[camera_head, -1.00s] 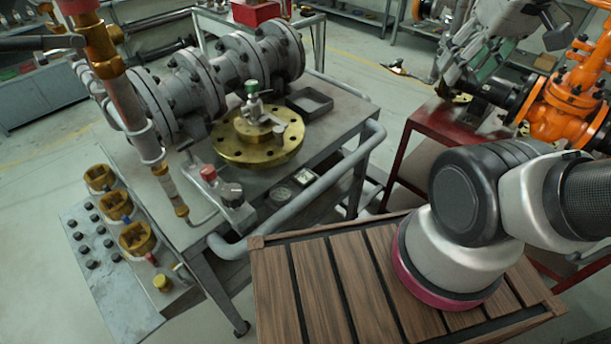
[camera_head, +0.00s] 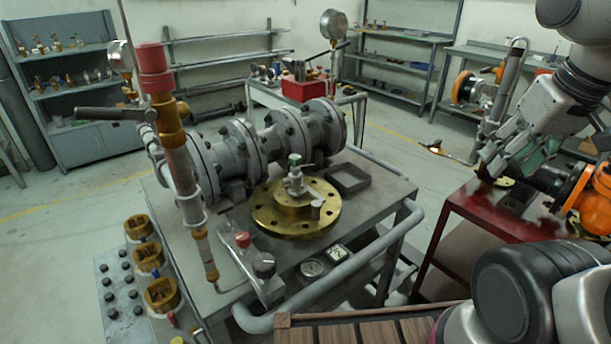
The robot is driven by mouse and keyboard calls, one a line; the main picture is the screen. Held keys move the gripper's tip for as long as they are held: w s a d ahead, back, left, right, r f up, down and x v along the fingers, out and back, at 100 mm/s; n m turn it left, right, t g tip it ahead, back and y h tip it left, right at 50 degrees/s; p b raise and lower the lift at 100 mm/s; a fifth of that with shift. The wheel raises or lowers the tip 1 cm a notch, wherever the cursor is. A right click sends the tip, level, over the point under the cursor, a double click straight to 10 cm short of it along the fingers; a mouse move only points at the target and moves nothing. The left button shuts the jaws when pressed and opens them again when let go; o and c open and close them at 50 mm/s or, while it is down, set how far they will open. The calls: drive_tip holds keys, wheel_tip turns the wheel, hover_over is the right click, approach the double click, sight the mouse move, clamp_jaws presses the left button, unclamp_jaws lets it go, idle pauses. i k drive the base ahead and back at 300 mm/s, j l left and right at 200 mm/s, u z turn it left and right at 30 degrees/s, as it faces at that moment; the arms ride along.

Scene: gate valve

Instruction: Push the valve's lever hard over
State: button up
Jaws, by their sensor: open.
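A red-capped brass valve (camera_head: 160,90) stands at the left on an upright pipe. A long dark lever (camera_head: 108,113) sticks out from it to the left, nearly level. A smaller valve (camera_head: 296,178) with a green top and a short handle stands on a brass flange (camera_head: 268,222). An orange valve body (camera_head: 591,195) is partly cut off at the right edge. I cannot tell which valve is the task's. My gripper (camera_head: 503,163) is open at the upper right, pointing down and left near the orange valve's dark pipe. It is well away from the dark lever.
A grey workbench (camera_head: 373,210) carries large flanged grey pipework (camera_head: 240,155), a tray (camera_head: 348,179) and gauges, with a tubular rail along its front. A red table (camera_head: 470,212) stands at the right. A panel (camera_head: 115,285) with knobs is at lower left. Shelves line the back.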

sight(303, 167)
drive_tip(key=i+l+u, duration=0.1)
drive_tip(key=l+u, duration=0.2)
drive_tip(key=l, duration=0.35)
drive_tip(key=l+u, duration=0.3)
drive_tip(key=l, duration=0.4)
drive_tip(key=i, duration=0.05)
